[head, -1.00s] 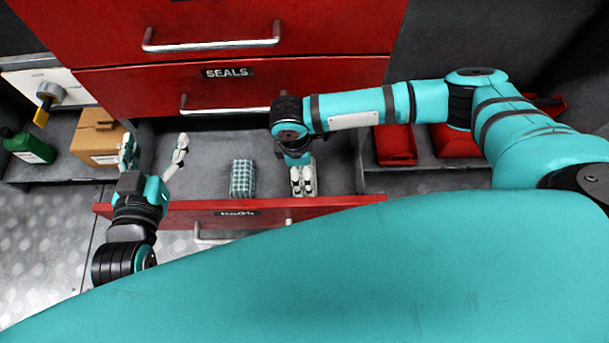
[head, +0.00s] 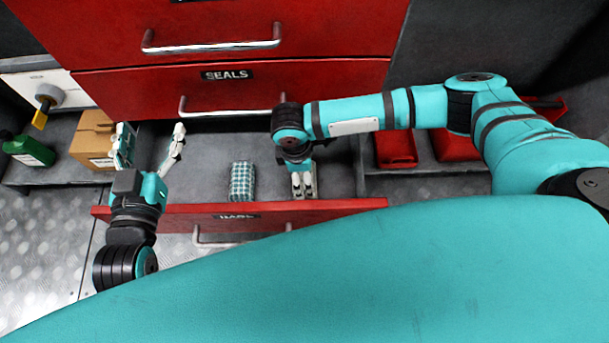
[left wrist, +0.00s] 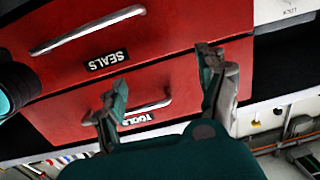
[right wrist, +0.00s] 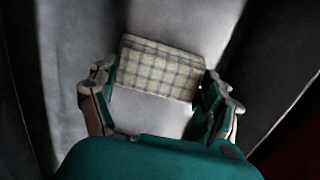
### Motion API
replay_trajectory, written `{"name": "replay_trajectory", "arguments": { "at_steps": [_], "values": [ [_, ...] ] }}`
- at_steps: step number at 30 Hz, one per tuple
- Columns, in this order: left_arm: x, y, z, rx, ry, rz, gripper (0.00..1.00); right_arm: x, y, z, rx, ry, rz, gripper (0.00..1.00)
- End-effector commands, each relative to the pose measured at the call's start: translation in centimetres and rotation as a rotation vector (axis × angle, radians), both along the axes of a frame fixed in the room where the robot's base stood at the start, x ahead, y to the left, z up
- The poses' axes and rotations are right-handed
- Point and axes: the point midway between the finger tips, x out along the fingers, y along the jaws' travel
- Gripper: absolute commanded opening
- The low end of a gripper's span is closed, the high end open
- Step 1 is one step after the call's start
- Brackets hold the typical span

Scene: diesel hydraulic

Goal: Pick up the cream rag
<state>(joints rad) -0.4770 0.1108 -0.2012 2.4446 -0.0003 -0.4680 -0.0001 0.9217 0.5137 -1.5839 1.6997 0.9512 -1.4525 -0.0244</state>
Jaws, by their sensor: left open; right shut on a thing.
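The cream rag (right wrist: 160,72), a folded checked cloth, lies between the fingers of my right gripper (right wrist: 160,85) in the right wrist view. The fingers press on its two short ends, so the gripper is shut on it. In the head view my right gripper (head: 303,186) points down into the open RAGS drawer (head: 340,205) and hides most of the rag. My left gripper (head: 150,140) is open and empty over the left end of the drawer; it also shows in the left wrist view (left wrist: 158,85).
A green-and-white checked rag (head: 242,182) lies in the drawer, left of my right gripper. The SEALS drawer (head: 330,85) above is shut. A cardboard box (head: 93,140) and a green bottle (head: 30,150) stand left. Red items (head: 396,147) lie on the right shelf.

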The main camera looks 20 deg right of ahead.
Motion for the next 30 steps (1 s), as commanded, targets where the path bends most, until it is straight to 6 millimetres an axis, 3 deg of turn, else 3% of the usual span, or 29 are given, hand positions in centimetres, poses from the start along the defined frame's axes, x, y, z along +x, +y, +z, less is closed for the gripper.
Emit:
{"name": "replay_trajectory", "arguments": {
  "at_steps": [7,14,24,30],
  "values": [
    [-0.1,0.0,-0.2,0.005,0.021,0.001,0.74,0.0,0.0,0.4,0.001,0.000,0.000,0.51],
    [-1.1,0.9,-3.4,0.052,0.209,0.015,0.74,0.0,0.0,2.4,0.001,0.000,0.000,0.51],
    [-7.1,3.5,-10.3,0.161,0.685,0.046,0.74,0.1,0.0,7.4,0.002,-0.002,0.000,0.51],
    [-10.4,4.6,-12.2,0.201,0.869,0.059,0.74,0.1,0.0,9.3,0.002,-0.001,0.000,0.51]
  ]
}}
